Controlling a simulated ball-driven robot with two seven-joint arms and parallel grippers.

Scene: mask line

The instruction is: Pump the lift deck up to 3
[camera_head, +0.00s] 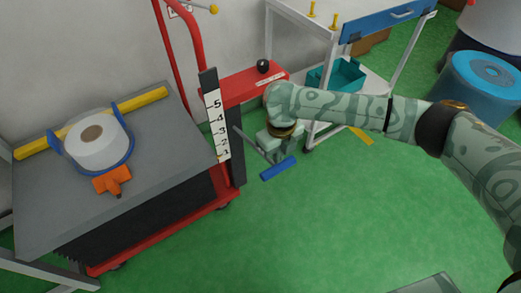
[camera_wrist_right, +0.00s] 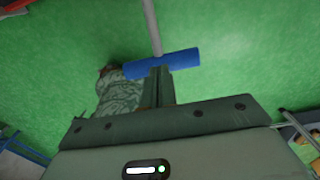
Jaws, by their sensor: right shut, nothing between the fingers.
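The red lift cart carries a grey lift deck (camera_head: 150,182) on black bellows. A white scale marked 1 to 5 (camera_head: 217,125) stands on its dark post; the deck's right corner shows beside the low end, near 1, but no pointer is clear. A blue pedal bar (camera_head: 278,168) sits on a grey lever low at the cart's right. My right gripper (camera_head: 286,153) points down just above or behind the bar. In the right wrist view its shut, empty fingers (camera_wrist_right: 158,85) overlap the blue bar (camera_wrist_right: 180,63); I cannot tell if they touch. My left gripper is not in view.
A white roll in a blue holder with an orange part (camera_head: 112,180) and a yellow bar (camera_head: 150,97) lie on the deck. A white-framed table (camera_head: 300,17) with a teal bin (camera_head: 345,75) below stands behind my right arm.

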